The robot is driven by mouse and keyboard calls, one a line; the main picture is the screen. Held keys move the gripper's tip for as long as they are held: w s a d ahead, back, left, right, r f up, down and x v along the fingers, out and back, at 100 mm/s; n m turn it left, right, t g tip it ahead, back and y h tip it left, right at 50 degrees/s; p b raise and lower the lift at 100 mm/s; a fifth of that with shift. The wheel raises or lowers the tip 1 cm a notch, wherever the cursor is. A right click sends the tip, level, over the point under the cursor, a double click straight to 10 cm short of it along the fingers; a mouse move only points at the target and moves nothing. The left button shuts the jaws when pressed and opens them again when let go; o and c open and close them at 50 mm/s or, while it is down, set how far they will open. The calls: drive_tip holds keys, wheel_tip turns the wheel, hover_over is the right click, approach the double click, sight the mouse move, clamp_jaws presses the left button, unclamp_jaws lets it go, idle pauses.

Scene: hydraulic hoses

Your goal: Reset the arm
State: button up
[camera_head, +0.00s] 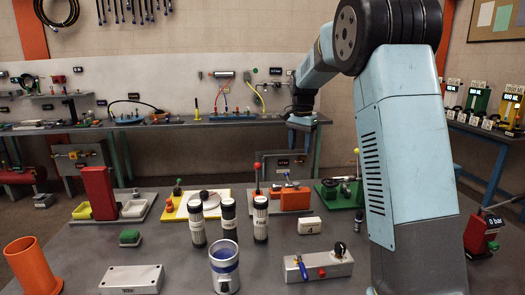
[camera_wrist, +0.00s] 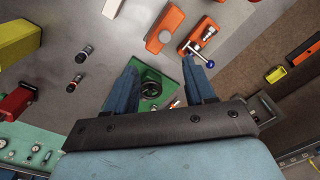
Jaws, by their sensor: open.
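My arm rises at the right of the head view and reaches over to the back of the table. Below the fingers, a green block (camera_wrist: 151,88) with a black round part lies on the table surface. The fingers look apart from it.
A green device (camera_head: 340,192) sits at the back right. A workbench (camera_head: 150,125) runs along the wall.

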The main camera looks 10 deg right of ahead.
drive_tip(key=s+r+n+t, duration=0.15)
drive_tip(key=s+r, duration=0.25)
drive_tip(key=s, duration=0.7)
drive_tip(key=s+r+n+t, duration=0.1)
drive_tip(key=s+r+n, duration=0.25)
drive_tip(key=s, duration=0.75)
drive_tip(key=s+f+n+t, duration=0.1)
drive_tip(key=s+f+n, duration=0.1)
drive_tip(key=s, duration=0.7)
drive_tip(key=s+f+n+t, duration=0.1)
drive_tip(key=s+f+t, duration=0.1)
drive_tip(key=s, duration=0.8)
drive_tip(key=shift+d+f+n, duration=0.15)
drive_tip(key=shift+f+n, duration=0.2)
drive_tip(key=shift+n, duration=0.05)
